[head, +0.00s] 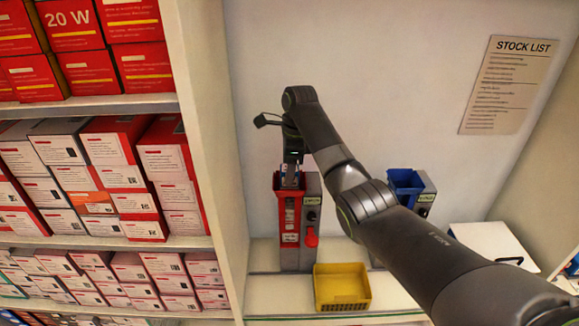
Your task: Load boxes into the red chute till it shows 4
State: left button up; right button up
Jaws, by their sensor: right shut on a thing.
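The red chute (291,222) stands upright on the shelf against the back wall, open at the top. Red and white boxes (108,150) fill the shelves at left. My left gripper is not in view.
A yellow tray (341,288) sits in front of the chute and looks empty. A blue chute (405,182) stands to the right, partly behind my right arm. A white panel (490,240) lies farther right. A stock list (509,85) hangs on the wall.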

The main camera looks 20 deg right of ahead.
jog(key=shift+f, duration=1.05)
jog(key=o, duration=0.9)
jog(key=shift+o, duration=0.8)
jog(key=shift+r, duration=2.45)
notch_tip(320, 180, up, 2)
jog(key=shift+w+r, duration=0.1)
jog(key=shift+r, duration=0.5)
